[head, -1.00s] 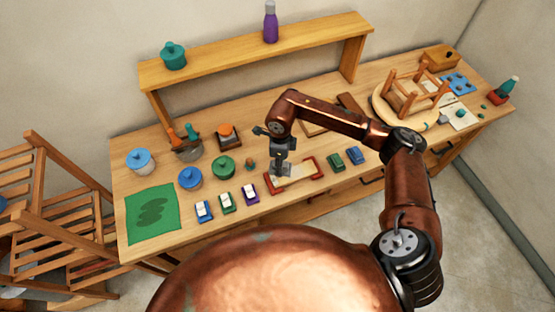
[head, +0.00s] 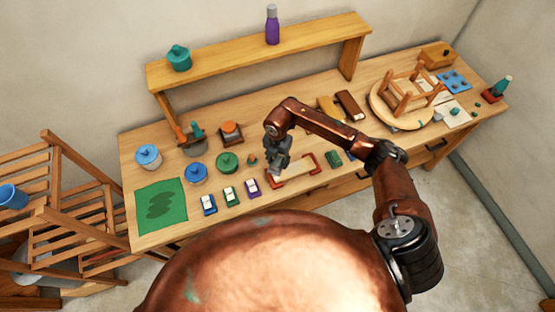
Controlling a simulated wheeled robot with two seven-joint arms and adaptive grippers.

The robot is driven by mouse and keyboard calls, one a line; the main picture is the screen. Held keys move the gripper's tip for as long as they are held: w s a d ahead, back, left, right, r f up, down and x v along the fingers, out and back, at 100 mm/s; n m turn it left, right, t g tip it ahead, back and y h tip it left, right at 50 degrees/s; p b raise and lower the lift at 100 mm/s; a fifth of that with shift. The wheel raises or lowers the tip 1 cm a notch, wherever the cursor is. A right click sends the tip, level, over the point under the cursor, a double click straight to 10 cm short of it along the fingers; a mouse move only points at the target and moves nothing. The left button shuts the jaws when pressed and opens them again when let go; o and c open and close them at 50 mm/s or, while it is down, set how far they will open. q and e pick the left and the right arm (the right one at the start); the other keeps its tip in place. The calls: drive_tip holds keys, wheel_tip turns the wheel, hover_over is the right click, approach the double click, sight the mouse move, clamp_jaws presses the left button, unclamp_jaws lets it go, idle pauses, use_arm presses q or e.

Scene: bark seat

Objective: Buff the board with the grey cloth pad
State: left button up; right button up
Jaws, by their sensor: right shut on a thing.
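The pale board (head: 298,168) lies in a red-ended holder near the front middle of the bench. My right gripper (head: 277,169) is over the left end of the board, pointing down and shut on the grey cloth pad. The pad is small and merges with the grey fingers, so its outline and whether it touches the board are hard to tell. The gripper hides part of the holder's left side. My left gripper is not in view.
Several small blocks, including a purple one (head: 253,187), stand left of the holder. A green mat (head: 161,206) lies far left. An upturned stool (head: 405,93) is at right.

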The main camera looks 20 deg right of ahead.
drive_tip(key=shift+f+b, duration=1.9)
drive_tip(key=shift+f, duration=1.15)
drive_tip(key=shift+d+f+b, duration=0.35)
drive_tip(key=shift+f+b, duration=0.05)
drive_tip(key=shift+f, duration=0.35)
drive_tip(key=shift+c, duration=0.5)
drive_tip(key=d, duration=0.3)
drive_tip(key=shift+w+d+f, duration=0.1)
drive_tip(key=shift+f, duration=0.05)
drive_tip(key=shift+w+d+b, duration=0.2)
drive_tip(key=shift+d+b, duration=0.6)
drive_tip(key=shift+d, duration=4.8)
drive_tip(key=shift+a, duration=0.25)
drive_tip(key=shift+a+p, duration=0.45)
drive_tip(key=shift+a, duration=1.65)
drive_tip(key=shift+s+a+p, duration=0.15)
drive_tip(key=shift+a+p, duration=0.1)
drive_tip(key=shift+a, duration=2.4)
drive_tip(key=shift+s+a+p, duration=0.15)
drive_tip(key=shift+a+p, duration=0.05)
drive_tip(key=shift+a, duration=2.45)
drive_tip(key=shift+r+p, duration=0.35)
wheel_tip(320, 180, up, 2)
drive_tip(key=shift+p, duration=0.3)
drive_tip(key=shift+r+p, duration=1.75)
drive_tip(key=shift+r, duration=1)
drive_tip(key=shift+d, duration=0.1)
